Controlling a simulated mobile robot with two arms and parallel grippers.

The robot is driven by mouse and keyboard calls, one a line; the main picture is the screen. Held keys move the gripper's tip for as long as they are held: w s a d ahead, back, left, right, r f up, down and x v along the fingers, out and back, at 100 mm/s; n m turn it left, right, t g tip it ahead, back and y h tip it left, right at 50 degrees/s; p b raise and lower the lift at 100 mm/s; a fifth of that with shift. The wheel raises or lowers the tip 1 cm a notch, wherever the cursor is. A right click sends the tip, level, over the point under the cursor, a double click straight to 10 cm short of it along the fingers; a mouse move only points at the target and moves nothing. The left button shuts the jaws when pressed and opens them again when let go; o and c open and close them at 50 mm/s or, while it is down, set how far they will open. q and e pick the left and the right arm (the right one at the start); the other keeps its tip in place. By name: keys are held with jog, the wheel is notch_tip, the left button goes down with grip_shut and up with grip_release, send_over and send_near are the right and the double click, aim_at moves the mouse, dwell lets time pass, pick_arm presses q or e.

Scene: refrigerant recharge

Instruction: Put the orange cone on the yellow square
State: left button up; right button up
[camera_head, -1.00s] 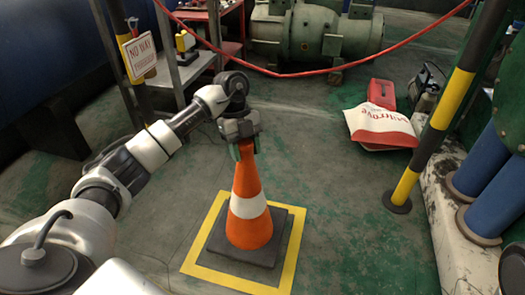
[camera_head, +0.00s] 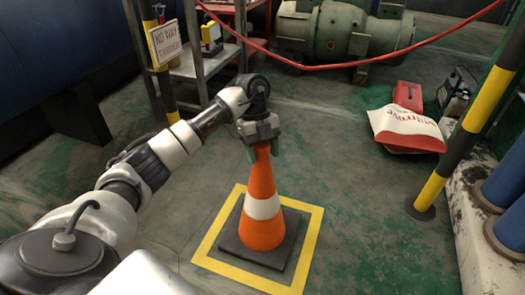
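The orange cone (camera_head: 262,184) has a white band and a dark square base (camera_head: 232,247). It stands upright inside the yellow square (camera_head: 313,240), a yellow outline on the floor. Yellow shows around the base; its far side is partly hidden by the cone. My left gripper (camera_head: 262,149) points down at the cone's top, one finger on each side, and appears shut on the tip. Whether the base fully touches the floor is hard to tell. My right gripper is not in view.
A yellow-black post (camera_head: 450,155) stands at right, near a red and white sack (camera_head: 405,128). A metal shelf (camera_head: 205,62) and a "no way through" sign (camera_head: 165,43) stand behind my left arm. A red barrier (camera_head: 330,67) crosses the back. Floor right of the square is clear.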

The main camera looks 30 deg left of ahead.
pick_arm(q)
jog(key=shift+o, duration=1.3)
